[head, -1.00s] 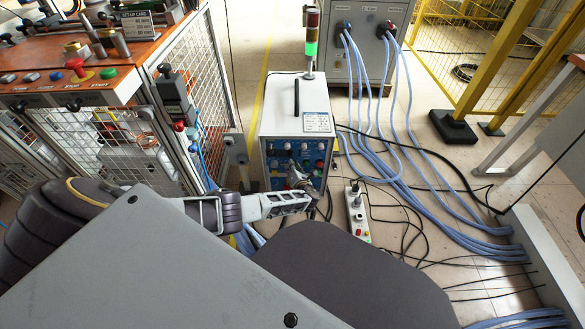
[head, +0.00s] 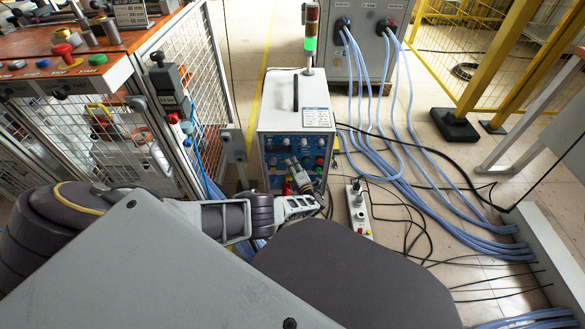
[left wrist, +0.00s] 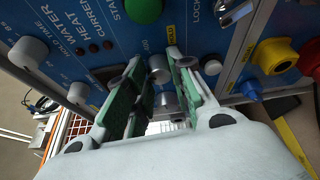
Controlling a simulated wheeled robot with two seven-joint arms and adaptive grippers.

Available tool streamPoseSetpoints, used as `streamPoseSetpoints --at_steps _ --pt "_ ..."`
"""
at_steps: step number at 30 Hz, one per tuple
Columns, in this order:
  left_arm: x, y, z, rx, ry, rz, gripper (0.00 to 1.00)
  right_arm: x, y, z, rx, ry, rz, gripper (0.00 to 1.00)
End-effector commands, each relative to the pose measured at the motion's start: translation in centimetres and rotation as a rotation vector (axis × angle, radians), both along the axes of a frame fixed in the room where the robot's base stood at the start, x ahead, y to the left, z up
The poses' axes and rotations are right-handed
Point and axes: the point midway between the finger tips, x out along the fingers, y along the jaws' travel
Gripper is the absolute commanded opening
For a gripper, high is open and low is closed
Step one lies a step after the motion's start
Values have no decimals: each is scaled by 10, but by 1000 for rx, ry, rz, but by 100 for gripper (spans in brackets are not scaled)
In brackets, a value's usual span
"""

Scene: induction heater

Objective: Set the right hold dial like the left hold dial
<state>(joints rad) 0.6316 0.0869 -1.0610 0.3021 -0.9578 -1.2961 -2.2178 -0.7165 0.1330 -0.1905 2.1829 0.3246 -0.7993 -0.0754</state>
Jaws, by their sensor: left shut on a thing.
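The blue front panel (head: 283,148) of the white heater box carries several dials, lamps and buttons. Other grey dials (left wrist: 28,52) are at left, one lower (left wrist: 79,92). My right gripper is not in view.
A fenced bench (head: 190,45) stands left of the heater. A power strip (head: 359,212) and blue cables (head: 440,190) lie on the floor at right.

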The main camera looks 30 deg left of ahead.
Motion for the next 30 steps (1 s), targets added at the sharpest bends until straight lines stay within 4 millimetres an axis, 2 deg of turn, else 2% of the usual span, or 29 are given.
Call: streamPoseSetpoints --at_steps 17,18,23,30 --pt "1 -1 0 44 28 -2 0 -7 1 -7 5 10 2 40" --pt "1 -1 0 44 28 -2 25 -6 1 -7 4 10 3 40" --pt "0 -1 0 44 28 -1 45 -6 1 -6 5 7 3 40" --pt "0 0 0 44 28 -1 45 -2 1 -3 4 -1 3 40"
